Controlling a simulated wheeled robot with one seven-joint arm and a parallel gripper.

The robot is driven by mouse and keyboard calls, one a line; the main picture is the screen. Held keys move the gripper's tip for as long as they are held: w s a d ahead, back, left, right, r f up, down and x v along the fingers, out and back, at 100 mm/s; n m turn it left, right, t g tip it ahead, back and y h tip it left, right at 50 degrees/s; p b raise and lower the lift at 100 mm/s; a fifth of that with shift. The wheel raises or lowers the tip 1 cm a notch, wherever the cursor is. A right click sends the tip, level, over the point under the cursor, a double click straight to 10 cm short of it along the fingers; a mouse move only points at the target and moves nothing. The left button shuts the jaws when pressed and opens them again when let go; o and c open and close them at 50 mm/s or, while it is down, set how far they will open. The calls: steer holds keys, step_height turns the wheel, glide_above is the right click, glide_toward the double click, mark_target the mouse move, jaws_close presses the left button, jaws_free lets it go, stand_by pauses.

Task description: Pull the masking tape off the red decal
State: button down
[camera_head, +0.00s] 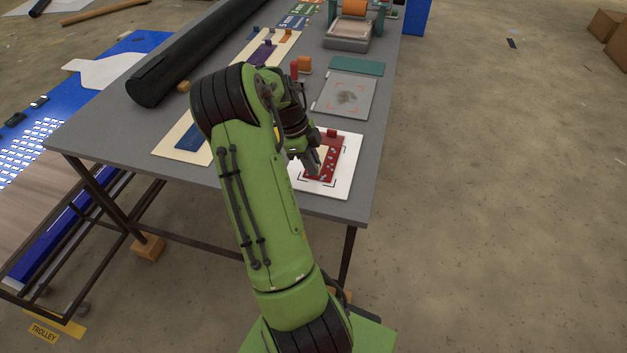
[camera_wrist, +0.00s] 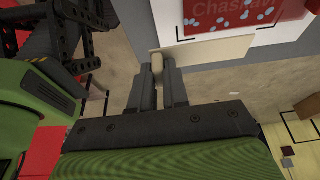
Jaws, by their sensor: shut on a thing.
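The red decal (camera_head: 329,163) with white marks lies on a white board (camera_head: 345,186) near the table's front right corner. A cream strip, the masking tape (camera_wrist: 215,51), runs below the decal's lower edge. My gripper (camera_wrist: 158,82) is shut on a tan, rounded end at the strip's left part. I cannot tell whether the strip still touches the decal or board. In the head view my gripper (camera_head: 314,168) is over the decal's left side and hides part of it.
A red block (camera_head: 331,133) stands at the decal's far end. Behind are a grey plate (camera_head: 346,96), a teal strip (camera_head: 357,66) and orange and red blocks. A long black roll (camera_head: 195,55) lies at the left. The floor right of the table is mostly clear.

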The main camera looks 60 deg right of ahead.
steer(key=shift+d+r+p, duration=0.1)
steer(key=shift+r+p, duration=1.95)
steer(key=shift+r, duration=1.35)
steer(key=shift+f, duration=0.1)
